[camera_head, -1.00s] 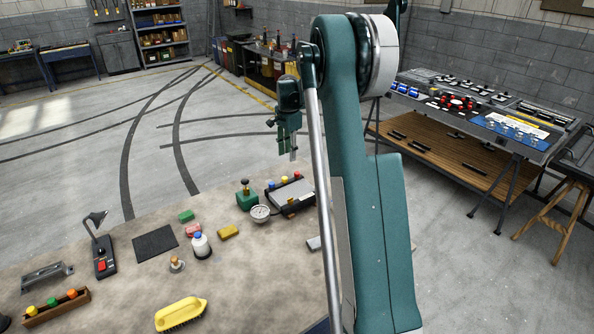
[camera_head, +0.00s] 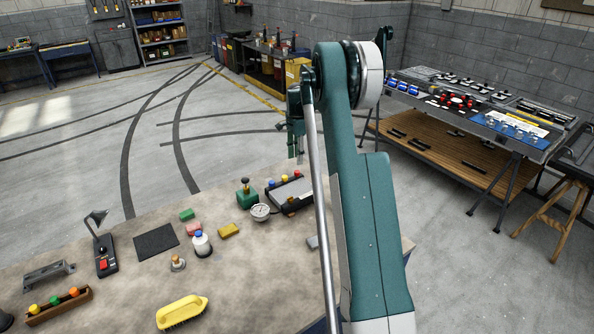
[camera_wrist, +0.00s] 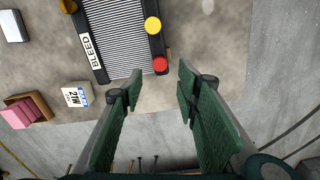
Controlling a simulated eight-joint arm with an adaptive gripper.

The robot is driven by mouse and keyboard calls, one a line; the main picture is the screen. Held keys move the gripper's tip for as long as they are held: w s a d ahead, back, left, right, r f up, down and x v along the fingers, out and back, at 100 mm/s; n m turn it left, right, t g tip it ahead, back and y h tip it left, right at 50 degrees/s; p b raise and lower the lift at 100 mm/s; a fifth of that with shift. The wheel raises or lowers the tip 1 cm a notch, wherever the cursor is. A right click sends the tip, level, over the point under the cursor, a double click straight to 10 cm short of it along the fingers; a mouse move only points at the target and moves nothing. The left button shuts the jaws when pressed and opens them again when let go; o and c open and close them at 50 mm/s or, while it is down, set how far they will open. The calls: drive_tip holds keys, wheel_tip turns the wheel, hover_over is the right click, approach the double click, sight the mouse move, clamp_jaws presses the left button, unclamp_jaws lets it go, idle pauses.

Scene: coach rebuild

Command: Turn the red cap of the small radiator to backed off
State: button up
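The small radiator (camera_head: 290,193) stands near the far edge of the table, with blue, yellow and red caps along its far side in the head view. In the wrist view its ribbed body (camera_wrist: 118,38) carries a BLEED label, and the round red cap (camera_wrist: 160,63) sits at its near right corner. The yellow cap (camera_wrist: 152,25) is just above it. My gripper (camera_wrist: 160,72) is open and empty, its two green fingertips either side of the line to the red cap. In the head view my gripper (camera_head: 298,155) hangs above and beyond the radiator.
A green block with a dark knob (camera_head: 246,196) and a round gauge (camera_head: 260,212) stand left of the radiator. A white 21W box (camera_wrist: 77,95) and a pink block (camera_wrist: 20,112) lie to the left in the wrist view. Bare floor lies beyond the table edge.

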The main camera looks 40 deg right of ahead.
sight(297, 171)
drive_tip(key=shift+f, duration=3.85)
drive_tip(key=c, duration=0.9)
